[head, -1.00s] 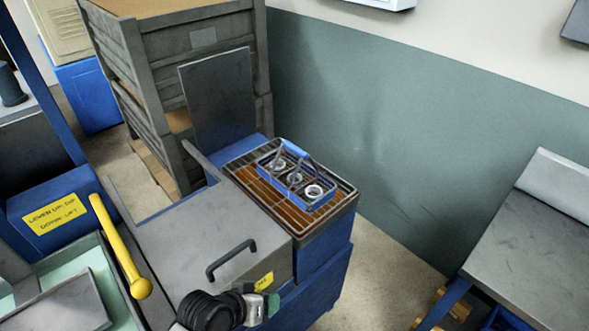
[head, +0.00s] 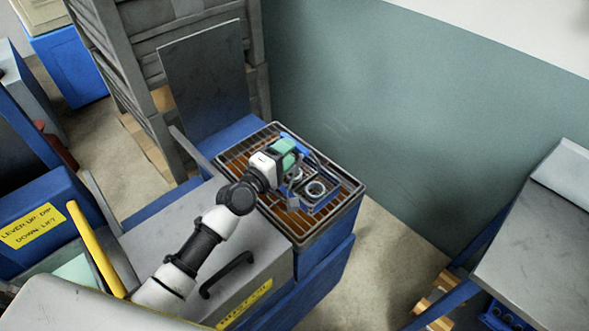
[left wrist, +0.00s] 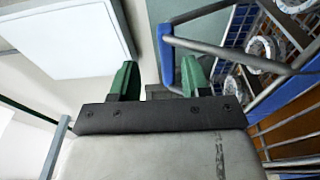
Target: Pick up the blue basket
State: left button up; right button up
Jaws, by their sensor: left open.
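The blue basket (head: 326,198) sits on the slatted rack on top of the blue machine, with metal rings in it. Its blue handle and grey side rods show in the left wrist view, where the handle (left wrist: 168,56) appears in the gap between my green fingertips, nearer the right one. My left gripper (head: 284,150) is over the handle end of the basket and hides part of it. In the left wrist view the left gripper (left wrist: 160,78) is open, with nothing clamped. I cannot tell whether a finger touches the handle. My right gripper is out of view.
The rack (head: 354,196) has a raised metal rim. A grey cover with a black handle (head: 228,274) lies in front of it, below my left arm. An upright grey panel (head: 205,85) stands behind at left. A grey table (head: 545,245) is at right, with floor between.

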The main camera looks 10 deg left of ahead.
pick_arm(q)
jog(key=a+x, duration=0.1)
jog(key=x, duration=0.5)
jog(key=shift+w+f, duration=0.45)
jog(key=shift+w, duration=0.1)
jog(key=shift+c, duration=0.7)
jog(key=shift+s, duration=0.1)
jog(key=shift+c, duration=1.2)
jog(key=shift+d, duration=0.1)
jog(key=c, duration=0.5)
jog(key=shift+r, duration=0.15)
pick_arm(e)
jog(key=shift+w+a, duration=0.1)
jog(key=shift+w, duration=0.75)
